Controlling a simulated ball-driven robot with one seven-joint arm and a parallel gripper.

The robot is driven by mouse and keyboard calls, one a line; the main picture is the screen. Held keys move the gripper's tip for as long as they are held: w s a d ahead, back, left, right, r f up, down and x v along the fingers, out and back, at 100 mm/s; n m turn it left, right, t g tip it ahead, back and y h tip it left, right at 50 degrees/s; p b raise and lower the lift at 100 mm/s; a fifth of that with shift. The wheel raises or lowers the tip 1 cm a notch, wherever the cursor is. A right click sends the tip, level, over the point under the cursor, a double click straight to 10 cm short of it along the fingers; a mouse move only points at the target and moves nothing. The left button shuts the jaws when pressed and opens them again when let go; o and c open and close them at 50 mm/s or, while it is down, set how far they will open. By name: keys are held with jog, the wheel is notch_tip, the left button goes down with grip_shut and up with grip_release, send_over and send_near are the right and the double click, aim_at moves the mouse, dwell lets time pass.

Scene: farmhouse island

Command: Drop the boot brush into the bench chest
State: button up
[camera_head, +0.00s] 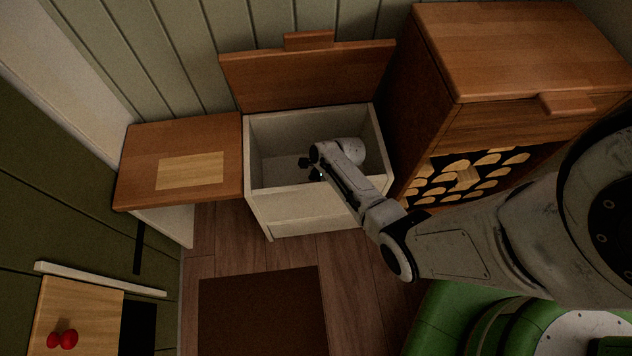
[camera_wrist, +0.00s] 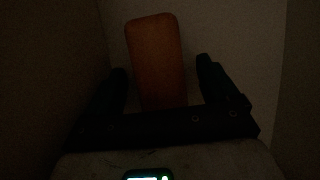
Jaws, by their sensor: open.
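The bench chest (camera_head: 290,211) is a cream box with its wooden lid (camera_head: 310,77) raised against the wall. My gripper (camera_head: 305,169) reaches down into the chest opening in the head view. In the wrist view my gripper (camera_wrist: 161,66) is open, its dark fingers apart. A brown-orange block with rounded corners (camera_wrist: 155,55), which looks like the boot brush, lies between and beyond the fingers, with a gap at each side. Its lower end is hidden by the gripper. I cannot tell if it touches the chest floor. In the head view I cannot make out the brush.
A wooden bench top (camera_head: 135,180) with a paler panel adjoins the chest on the left. A wooden cabinet with stacked logs (camera_head: 466,177) stands close on the right. A dark mat (camera_head: 262,312) lies on the floor in front. Red round objects (camera_head: 62,340) sit at lower left.

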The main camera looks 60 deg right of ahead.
jog(key=p+v, duration=0.4)
jog(key=v, duration=0.6)
jog(key=shift+p, duration=0.3)
jog(key=shift+f, duration=0.1)
